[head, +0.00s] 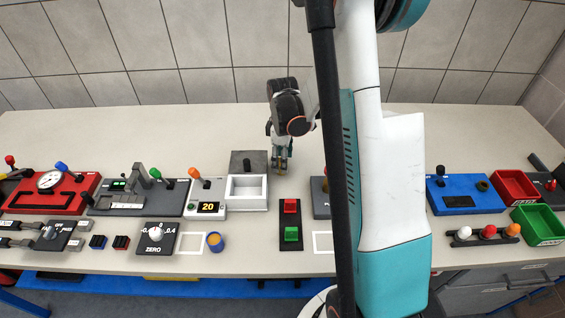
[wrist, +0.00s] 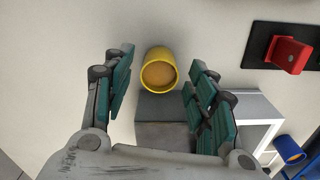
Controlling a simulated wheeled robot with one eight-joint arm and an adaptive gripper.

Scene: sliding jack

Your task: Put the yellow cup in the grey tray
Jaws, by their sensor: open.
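My gripper (head: 280,166) is over the bench behind the red and green buttons, pointing down. In the wrist view my gripper (wrist: 161,74) is open, a finger on each side. The yellow cup (wrist: 159,53) shows between the fingertips, its round mouth facing the camera, with a gap to each finger. In the head view the cup is mostly hidden by the gripper; only a little yellow shows at the fingertips. A grey block (head: 243,160) with a dark knob adjoins a pale open tray (head: 247,203). I cannot tell which of them the task calls the grey tray.
A blue cup (head: 215,242) with an orange inside stands at the front. The red and green button panel (head: 290,222) is right of the pale tray. Red and green bins (head: 540,228) are far right. In the wrist view the grey block (wrist: 175,108) lies close beside the cup.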

